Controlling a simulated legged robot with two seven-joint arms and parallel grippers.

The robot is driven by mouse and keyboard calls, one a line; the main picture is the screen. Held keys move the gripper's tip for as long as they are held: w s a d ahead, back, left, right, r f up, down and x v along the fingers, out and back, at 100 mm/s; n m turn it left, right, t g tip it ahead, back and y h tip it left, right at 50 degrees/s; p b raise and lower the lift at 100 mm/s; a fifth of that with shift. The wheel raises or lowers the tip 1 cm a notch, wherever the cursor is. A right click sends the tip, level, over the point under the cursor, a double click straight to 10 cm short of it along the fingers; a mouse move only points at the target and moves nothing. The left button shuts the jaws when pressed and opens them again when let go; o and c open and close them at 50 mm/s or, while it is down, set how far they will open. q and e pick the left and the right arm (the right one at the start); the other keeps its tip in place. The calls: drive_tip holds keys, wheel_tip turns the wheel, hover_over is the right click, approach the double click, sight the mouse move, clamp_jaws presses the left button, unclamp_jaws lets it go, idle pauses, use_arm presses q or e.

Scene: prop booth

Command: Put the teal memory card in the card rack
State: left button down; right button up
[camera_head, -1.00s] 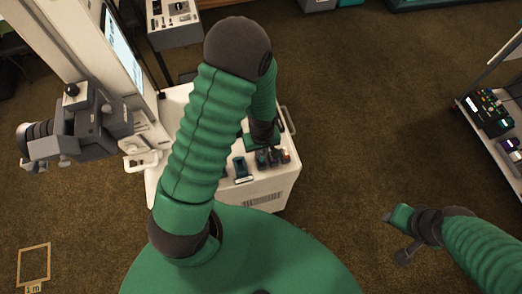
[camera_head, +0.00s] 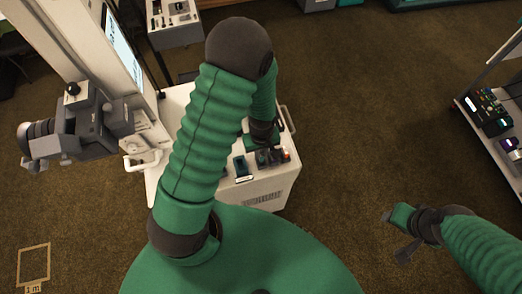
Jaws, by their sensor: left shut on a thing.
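My left arm reaches over the white cart (camera_head: 270,198). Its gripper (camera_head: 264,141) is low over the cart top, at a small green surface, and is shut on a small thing. The jaws and what they hold are too small and too covered by my arm to make out. A small teal item (camera_head: 240,164) stands on the cart top near its front edge. A row of small dark items (camera_head: 271,157) stands just right of it; I cannot tell for sure which is the card rack. My right gripper (camera_head: 401,232) is over bare carpet, far right of the cart; its jaws are unclear.
A grey camera-like device (camera_head: 88,128) and a tall white panel with a screen (camera_head: 122,50) stand at the left. A grey case (camera_head: 174,22) with small parts is behind. A shelf (camera_head: 489,140) with devices stands at the right edge. Carpet between is clear.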

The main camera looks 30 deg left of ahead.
use_arm(q)
drive_tip(key=shift+f, duration=0.25)
idle(0.3)
drive_tip(key=shift+f+b, duration=0.45)
drive_tip(key=shift+f, duration=0.15)
drive_tip(key=shift+f+b, duration=0.45)
drive_tip(key=shift+f, duration=0.15)
idle(0.3)
drive_tip(key=c, duration=1.4)
unclamp_jaws()
drive_tip(key=shift+o, duration=0.2)
wheel_tip(320, 180, up, 7)
drive_tip(key=p, duration=0.6)
drive_tip(key=shift+r+p, duration=0.1)
drive_tip(key=shift+p, duration=0.2)
